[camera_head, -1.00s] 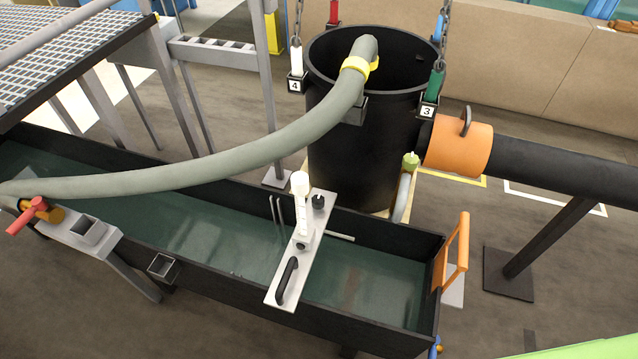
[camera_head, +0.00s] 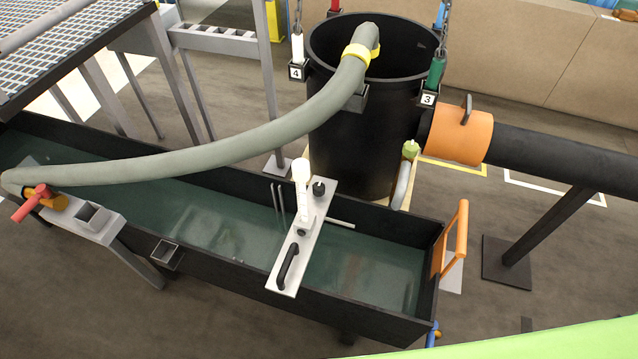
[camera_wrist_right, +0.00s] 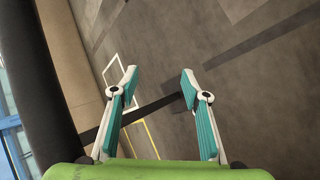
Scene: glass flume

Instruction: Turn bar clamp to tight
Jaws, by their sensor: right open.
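No part is marked as the bar clamp, so I cannot tell for sure which it is. A silver bar (camera_head: 311,218) lies across the flume, with a black knob (camera_head: 318,186), a white upright piece (camera_head: 301,182) and a black handle (camera_head: 288,266). A red handle (camera_head: 32,203) with an orange body (camera_head: 54,202) sits at the left, by the end of a grey hose. My right gripper (camera_wrist_right: 160,84) is open and empty in the right wrist view, above bare floor. Neither gripper shows in the head view.
The dark flume (camera_head: 220,300) holds greenish water. A black barrel (camera_head: 365,145) stands behind it, with the grey hose (camera_head: 200,155) arching into it. An orange collar (camera_head: 462,137) and black pipe (camera_head: 560,160) are at the right. Floor is clear in front.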

